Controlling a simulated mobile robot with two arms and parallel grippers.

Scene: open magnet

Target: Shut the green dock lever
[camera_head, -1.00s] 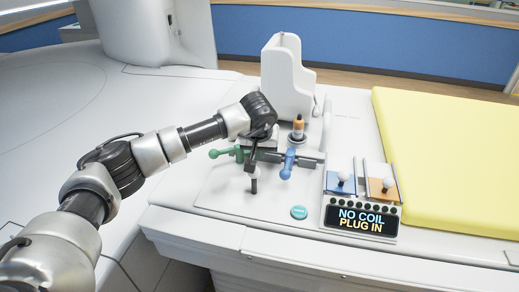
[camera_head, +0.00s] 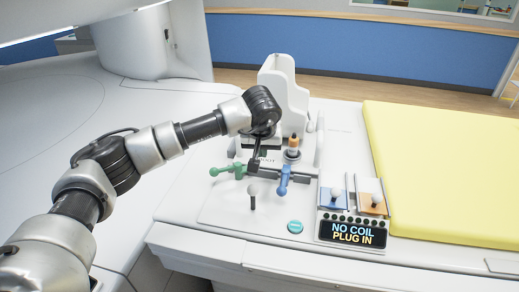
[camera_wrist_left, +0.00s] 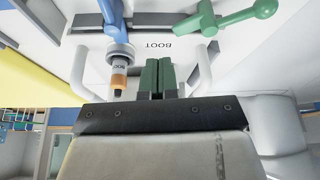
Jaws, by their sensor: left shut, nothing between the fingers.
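The green dock lever (camera_head: 227,171) sticks out to the left from the dark bar on the white panel, its ball end at the far left. It also shows at the top right of the left wrist view (camera_wrist_left: 228,21). My left gripper (camera_head: 255,163) is over the panel between the green lever and the blue lever (camera_head: 284,180). In the left wrist view its fingers (camera_wrist_left: 158,64) are together with nothing between them, to the left of and apart from the green lever. The fingertips are hard to make out in the head view. My right gripper is not in view.
A white holder (camera_head: 277,95) stands behind. An orange-topped plug (camera_head: 293,143) is close to the right. A white-knobbed stick (camera_head: 253,190) stands in front. A display (camera_head: 352,234) reading "NO COIL PLUG IN" and a yellow pad (camera_head: 440,170) are to the right.

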